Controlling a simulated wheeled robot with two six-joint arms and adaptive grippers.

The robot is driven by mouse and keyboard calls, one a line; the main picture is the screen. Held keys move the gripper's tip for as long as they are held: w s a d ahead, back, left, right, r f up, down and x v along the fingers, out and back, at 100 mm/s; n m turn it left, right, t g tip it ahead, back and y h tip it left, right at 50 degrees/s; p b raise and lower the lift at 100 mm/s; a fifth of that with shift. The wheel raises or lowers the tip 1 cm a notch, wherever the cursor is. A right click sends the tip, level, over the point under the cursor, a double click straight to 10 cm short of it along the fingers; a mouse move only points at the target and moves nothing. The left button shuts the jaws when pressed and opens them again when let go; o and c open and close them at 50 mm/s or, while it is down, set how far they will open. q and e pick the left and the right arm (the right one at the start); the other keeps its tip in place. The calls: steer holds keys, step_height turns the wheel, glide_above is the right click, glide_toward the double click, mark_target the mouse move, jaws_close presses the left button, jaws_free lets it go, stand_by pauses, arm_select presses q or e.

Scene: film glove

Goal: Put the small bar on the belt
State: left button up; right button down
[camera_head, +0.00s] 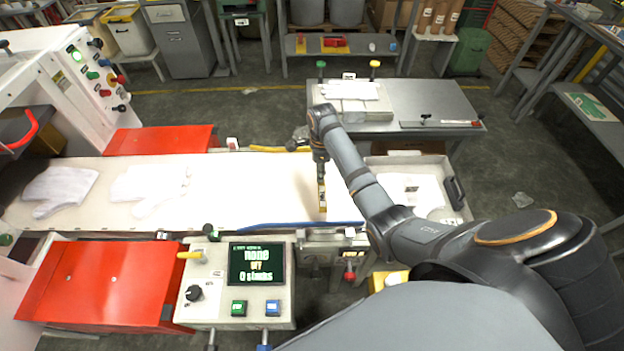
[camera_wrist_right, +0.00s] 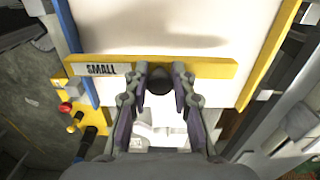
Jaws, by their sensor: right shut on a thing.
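The small bar is yellow with a "SMALL" label; it shows in the right wrist view (camera_wrist_right: 215,69) and edge-on in the head view (camera_head: 322,197). My right gripper (camera_head: 321,178) is shut on the bar near its middle, and its two fingers also show in the right wrist view (camera_wrist_right: 160,80). The bar lies crosswise over the right end of the white belt (camera_head: 250,180). A soft shadow falls on the belt beside it; I cannot tell whether the bar touches the belt. My left gripper is not in view.
Two white gloves, one (camera_head: 60,187) at the far left and one (camera_head: 150,186) nearer, lie on the belt. A control box with a green-lettered screen (camera_head: 257,264) stands in front. A grey table (camera_head: 430,100) is behind, and a pale tray (camera_head: 455,208) is right of the belt end.

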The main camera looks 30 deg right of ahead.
steer(key=shift+w+a+f, duration=0.35)
steer(key=shift+a+f, duration=0.05)
steer(key=shift+f, duration=0.2)
steer(key=shift+w+a+f, duration=0.2)
steer(key=shift+a+f, duration=0.1)
steer(key=shift+f, duration=0.25)
step_height(320, 180, down, 3)
steer(key=shift+w+a+f, duration=0.1)
steer(key=shift+f, duration=0.05)
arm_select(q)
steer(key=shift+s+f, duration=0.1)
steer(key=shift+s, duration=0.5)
arm_select(e)
steer(key=c, duration=1.1)
jaws_free()
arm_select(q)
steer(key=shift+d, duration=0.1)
